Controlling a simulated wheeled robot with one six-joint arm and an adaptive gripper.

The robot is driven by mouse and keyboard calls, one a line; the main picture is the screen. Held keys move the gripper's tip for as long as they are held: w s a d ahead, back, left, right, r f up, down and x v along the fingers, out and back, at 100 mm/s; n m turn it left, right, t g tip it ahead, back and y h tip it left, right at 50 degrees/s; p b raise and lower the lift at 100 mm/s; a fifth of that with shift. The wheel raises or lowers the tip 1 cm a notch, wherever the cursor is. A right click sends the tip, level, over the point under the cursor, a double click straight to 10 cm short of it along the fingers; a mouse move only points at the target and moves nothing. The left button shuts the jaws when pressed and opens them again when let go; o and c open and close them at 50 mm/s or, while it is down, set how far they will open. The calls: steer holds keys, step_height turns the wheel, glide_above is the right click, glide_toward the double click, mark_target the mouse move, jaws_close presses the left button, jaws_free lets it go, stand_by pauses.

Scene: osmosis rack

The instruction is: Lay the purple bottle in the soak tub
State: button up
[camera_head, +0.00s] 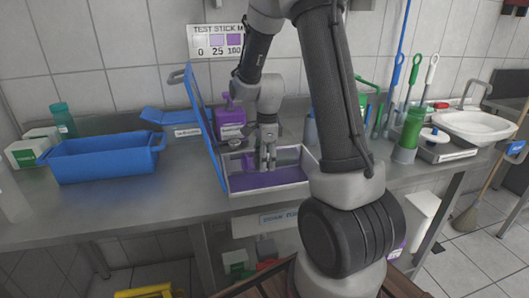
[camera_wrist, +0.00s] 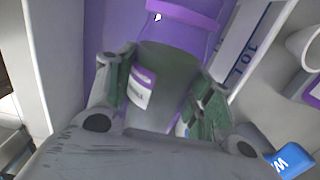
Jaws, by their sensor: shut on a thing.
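My gripper (camera_head: 265,163) reaches down into the soak tub, a pale rectangular tub (camera_head: 237,191) with purple liquid in it. In the wrist view, my gripper (camera_wrist: 165,90) is shut on a greyish bottle (camera_wrist: 165,70) with a white, purple-edged label, which I take as the purple bottle. A purple band shows beyond its far end; I cannot tell whether it is its cap. Purple liquid lies around and behind it, and tub walls show at both sides. In the head view the bottle is mostly hidden by my fingers, so its contact with the tub floor is unclear.
A blue lid or panel (camera_head: 203,125) stands upright along the tub's left side. A purple jug (camera_head: 231,117) stands behind it. A blue bin (camera_head: 105,162) is at left; a green bottle (camera_head: 410,128) and white basin (camera_head: 477,124) are at right. Bare counter lies left of the tub.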

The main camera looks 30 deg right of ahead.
steer(key=shift+f, duration=7.55)
steer(key=shift+f, duration=0.3)
steer(key=o, duration=1.6)
step_height(320, 180, up, 10)
steer(key=shift+d, duration=0.25)
steer(key=shift+s, duration=0.1)
